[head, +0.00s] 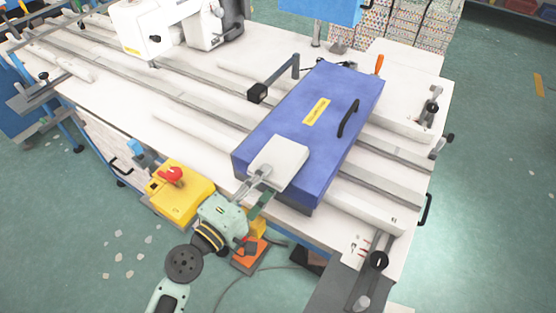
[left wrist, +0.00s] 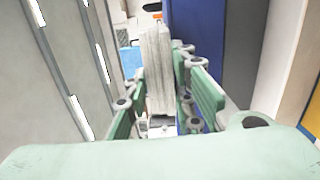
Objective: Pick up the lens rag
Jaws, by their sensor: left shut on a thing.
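The lens rag (head: 281,160) is a pale grey, flat, roughly square piece at the near end of the blue case's top in the head view. My left gripper (head: 262,177) reaches up from the bottom left and is shut on the rag's near edge. In the left wrist view the rag (left wrist: 157,70) stands as a pale upright slab between the green fingers (left wrist: 165,105). I cannot tell whether the rag touches the case. My right gripper is not in view.
The long blue case (head: 305,120) with a black handle lies across the white rail table (head: 200,85). A yellow box with a red button (head: 180,190) sits at the table's near edge. A white sewing machine (head: 165,25) stands at the back left. Green floor surrounds the table.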

